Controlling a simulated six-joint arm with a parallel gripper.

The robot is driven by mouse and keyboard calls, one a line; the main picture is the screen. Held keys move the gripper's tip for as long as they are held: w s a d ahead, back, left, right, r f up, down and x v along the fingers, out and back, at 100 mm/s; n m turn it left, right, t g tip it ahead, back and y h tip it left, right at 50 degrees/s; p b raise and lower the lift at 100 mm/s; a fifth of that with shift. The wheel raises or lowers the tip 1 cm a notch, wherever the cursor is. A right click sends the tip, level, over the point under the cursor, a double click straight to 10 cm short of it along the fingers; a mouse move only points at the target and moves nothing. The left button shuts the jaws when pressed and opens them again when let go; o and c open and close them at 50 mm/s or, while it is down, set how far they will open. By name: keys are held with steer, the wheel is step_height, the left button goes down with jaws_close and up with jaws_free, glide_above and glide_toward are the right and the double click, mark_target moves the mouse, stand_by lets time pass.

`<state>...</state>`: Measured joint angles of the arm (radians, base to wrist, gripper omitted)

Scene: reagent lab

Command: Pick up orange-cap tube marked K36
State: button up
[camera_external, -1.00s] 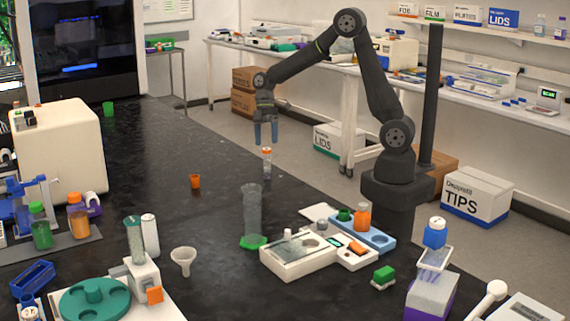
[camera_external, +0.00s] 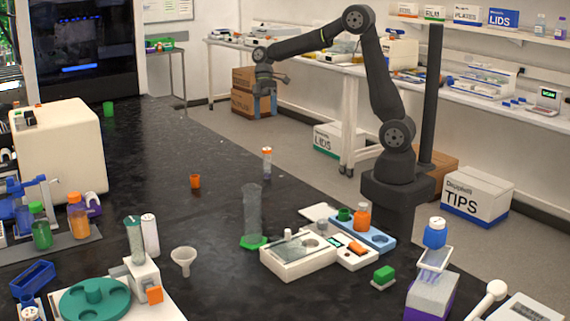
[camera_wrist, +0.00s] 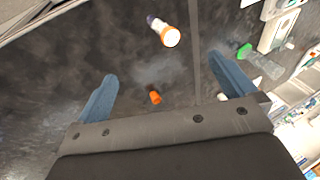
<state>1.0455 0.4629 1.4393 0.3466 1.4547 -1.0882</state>
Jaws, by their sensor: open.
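The orange-cap tube (camera_external: 267,165) stands upright on the black bench near its right edge, with a pale body. In the wrist view the tube (camera_wrist: 162,30) lies toward the top, cap facing the camera, with a dark purple lower end. Its K36 marking is too small to read. My gripper (camera_external: 265,112) points down and appears well above the tube, apart from it. In the wrist view its blue fingers (camera_wrist: 162,68) are spread wide with nothing between them touching.
A small orange cup (camera_external: 195,181) stands left of the tube and also shows in the wrist view (camera_wrist: 155,97). A clear cylinder with a green base (camera_external: 252,215) stands nearer the camera. A white balance-like device (camera_external: 297,255) is to the right. The bench beyond the tube is clear.

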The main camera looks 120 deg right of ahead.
stand_by(0.4)
steer(key=c, duration=0.9)
steer(key=shift+c, duration=0.2)
step_height(320, 180, up, 2)
steer(key=n+g+h, duration=0.2)
steer(key=n+h, duration=0.2)
steer(key=n, duration=1.6)
glide_above(267, 149)
steer(key=d, duration=0.1)
step_height(267, 149, down, 12)
steer(key=shift+w+r, duration=0.1)
steer(key=shift+r, duration=0.1)
steer(key=shift+s+a+f, duration=0.1)
steer(key=shift+a+f, duration=0.05)
steer(key=shift+f, duration=1.2)
steer(key=shift+s+a+f, duration=0.1)
steer(key=shift+a+f, duration=0.05)
steer(key=shift+f, duration=1.15)
